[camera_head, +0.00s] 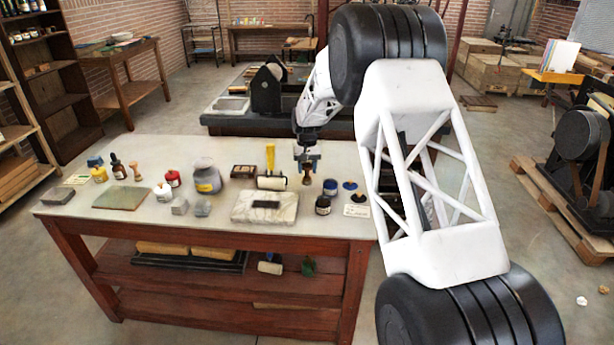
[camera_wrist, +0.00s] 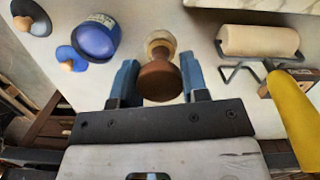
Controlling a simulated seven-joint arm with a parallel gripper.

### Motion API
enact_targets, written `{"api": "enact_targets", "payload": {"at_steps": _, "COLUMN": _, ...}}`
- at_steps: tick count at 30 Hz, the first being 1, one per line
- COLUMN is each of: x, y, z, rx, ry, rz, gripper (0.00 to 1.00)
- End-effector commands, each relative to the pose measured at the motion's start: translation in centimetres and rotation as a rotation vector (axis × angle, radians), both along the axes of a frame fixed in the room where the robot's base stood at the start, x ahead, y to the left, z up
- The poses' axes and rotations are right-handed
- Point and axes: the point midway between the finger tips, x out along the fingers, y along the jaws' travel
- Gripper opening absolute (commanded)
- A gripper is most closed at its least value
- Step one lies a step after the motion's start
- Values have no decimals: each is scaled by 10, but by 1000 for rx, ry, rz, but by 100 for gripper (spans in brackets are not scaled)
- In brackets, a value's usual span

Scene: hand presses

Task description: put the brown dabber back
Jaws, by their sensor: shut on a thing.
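The brown dabber (camera_wrist: 160,80) has a dark brown rounded knob and a paler tan part beyond it. It sits between the blue fingers of my gripper (camera_wrist: 160,85), which is shut on it. In the head view the dabber (camera_head: 307,179) shows below my gripper (camera_head: 307,158), over the right part of the table near the roller. I cannot tell whether its base touches the table top. A blue dabber (camera_head: 350,185) and a black dabber (camera_head: 358,197) stand to the right, beyond the blue jar. They also show at the upper left of the wrist view.
The blue jar (camera_head: 330,187) and a dark bottle (camera_head: 323,205) stand close on the right. The yellow-handled roller (camera_head: 271,183) lies close on the left. Several jars and bottles fill the table's left side.

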Motion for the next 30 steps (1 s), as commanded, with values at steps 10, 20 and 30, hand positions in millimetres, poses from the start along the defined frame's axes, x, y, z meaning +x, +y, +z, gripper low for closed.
{"api": "enact_targets", "payload": {"at_steps": 10, "x": 0, "y": 0, "z": -32, "rx": 0, "ry": 1, "rz": 0, "gripper": 17}}
{"api": "enact_targets", "payload": {"at_steps": 20, "x": 0, "y": 0, "z": -34, "rx": 0, "ry": 1, "rz": 0, "gripper": 17}}
{"api": "enact_targets", "payload": {"at_steps": 30, "x": 0, "y": 0, "z": -36, "rx": 0, "ry": 1, "rz": 0, "gripper": 67}}
